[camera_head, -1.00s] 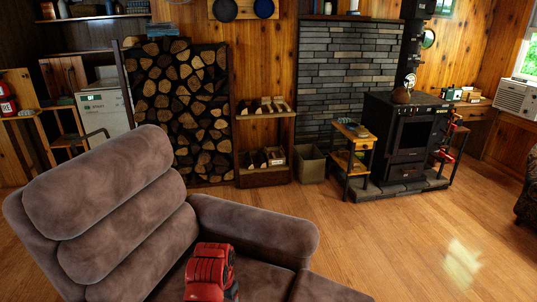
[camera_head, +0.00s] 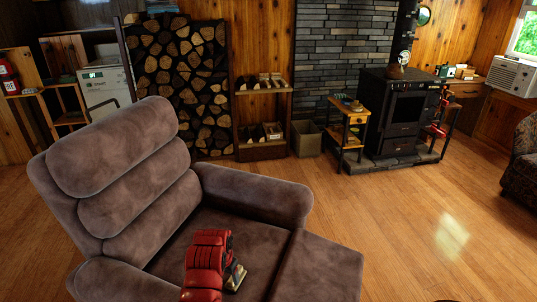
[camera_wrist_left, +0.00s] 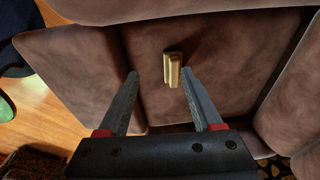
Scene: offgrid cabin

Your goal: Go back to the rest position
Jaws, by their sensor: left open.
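My left gripper (camera_wrist_left: 160,74) is open in the left wrist view, its two dark fingers spread apart above the seat of a brown recliner (camera_head: 262,228). A small gold-coloured block (camera_wrist_left: 172,69) lies on the seat, seen between and just beyond the fingertips. No contact between the fingers and the block is visible. In the head view my red left arm reaches over the seat and hides most of the gripper. A pale gold patch shows beside its end. My right gripper is not in view.
The recliner's backrest (camera_head: 115,150) and armrest (camera_head: 255,190) stand around the seat. Behind are a firewood rack (camera_head: 180,85), a small side table (camera_head: 348,122) and a black stove (camera_head: 402,110). Open wooden floor (camera_head: 420,225) lies to the right.

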